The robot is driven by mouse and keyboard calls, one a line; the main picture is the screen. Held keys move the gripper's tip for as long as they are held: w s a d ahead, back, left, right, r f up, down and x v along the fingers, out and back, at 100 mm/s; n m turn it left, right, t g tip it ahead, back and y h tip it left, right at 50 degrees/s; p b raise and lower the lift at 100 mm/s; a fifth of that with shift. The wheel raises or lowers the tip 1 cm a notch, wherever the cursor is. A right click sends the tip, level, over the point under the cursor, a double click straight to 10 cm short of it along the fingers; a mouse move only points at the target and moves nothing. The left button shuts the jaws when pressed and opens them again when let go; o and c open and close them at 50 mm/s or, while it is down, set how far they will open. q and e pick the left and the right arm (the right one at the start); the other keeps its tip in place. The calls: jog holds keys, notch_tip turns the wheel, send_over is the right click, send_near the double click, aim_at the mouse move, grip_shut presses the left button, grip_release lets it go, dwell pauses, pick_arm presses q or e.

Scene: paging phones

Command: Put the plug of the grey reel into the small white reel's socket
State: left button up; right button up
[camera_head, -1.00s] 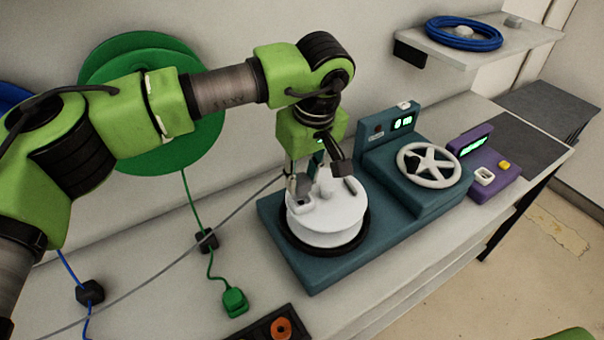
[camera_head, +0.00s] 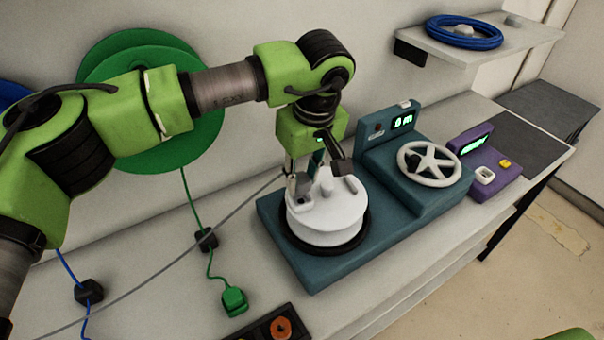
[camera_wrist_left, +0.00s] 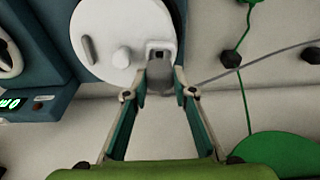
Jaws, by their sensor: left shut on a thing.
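The small white reel (camera_head: 330,222) lies flat on a teal base unit and has a raised knob on top. It also fills the top of the left wrist view (camera_wrist_left: 105,35). Its small grey socket block with a dark opening (camera_wrist_left: 157,53) is at its rim. My left gripper (camera_wrist_left: 160,93) is shut on the grey plug (camera_wrist_left: 160,76), which points at the socket block from close by. I cannot tell whether they touch. A grey cable (camera_head: 180,265) runs off to the lower left. The grey reel and my right gripper are not in view.
The teal unit (camera_head: 312,278) carries a white handwheel (camera_head: 430,163) right of the reel. A purple box (camera_head: 490,175) stands farther right. A green reel (camera_head: 190,150) is behind my arm, with its green plug (camera_head: 235,302) on the table. A dark tray (camera_head: 262,332) is at the front edge.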

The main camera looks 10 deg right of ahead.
pick_arm(q)
jog(key=shift+f+b, duration=0.95)
jog(key=shift+f, duration=0.25)
dwell(0.6)
jog(key=o, duration=1)
jog(key=o, duration=0.4)
jog(key=shift+r, duration=0.15)
jog(key=shift+r+p, duration=2.65)
jog(key=shift+r, duration=1.8)
